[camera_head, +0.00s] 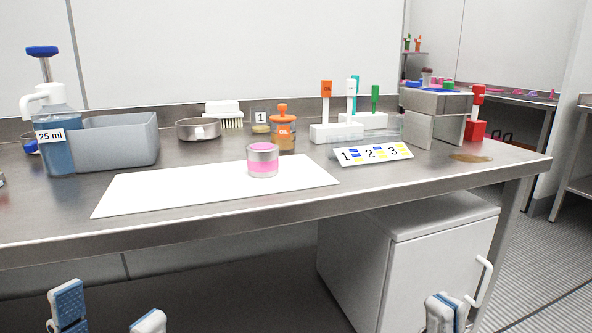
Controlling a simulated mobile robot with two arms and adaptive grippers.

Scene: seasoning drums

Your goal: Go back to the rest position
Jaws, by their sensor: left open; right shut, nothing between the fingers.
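My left gripper (107,312) shows at the bottom left, its two blue-and-white fingers spread wide with nothing between them. My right gripper (445,308) shows at the bottom right, its fingers together and empty. Both are low in the picture, in front of the steel table (230,226) and apart from it.
A blue pump bottle marked 25 ml (60,150) and a grey bin (130,141) stand at the left. A white cabinet (430,255) stands under the table.

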